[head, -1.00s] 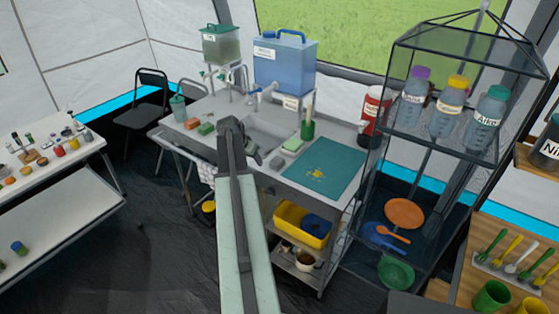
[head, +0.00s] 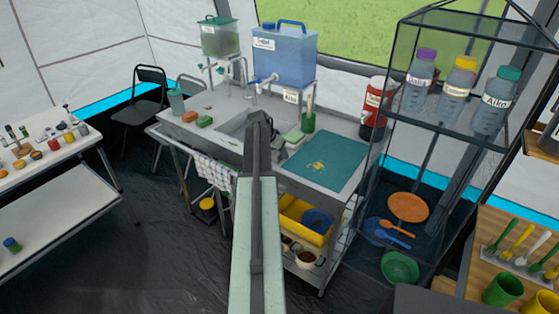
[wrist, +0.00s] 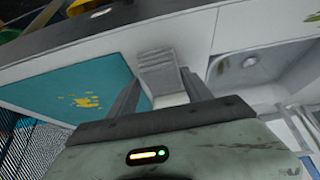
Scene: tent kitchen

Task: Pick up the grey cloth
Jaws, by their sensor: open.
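The grey cloth (wrist: 158,62) looks like a small folded, ribbed piece. In the wrist view it lies on the pale counter between the teal mat (wrist: 45,75) and the sink (wrist: 250,65). My gripper (wrist: 160,80) is open, with one dark finger on each side of the cloth's near end in that picture. I cannot tell how high the fingers are above it, and nothing appears held. In the head view my arm (head: 258,215) reaches over the counter and hides the fingers, and the cloth is not clear there.
The teal mat also shows in the head view (head: 325,158). A yellow bin (head: 300,222) is on the shelf below.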

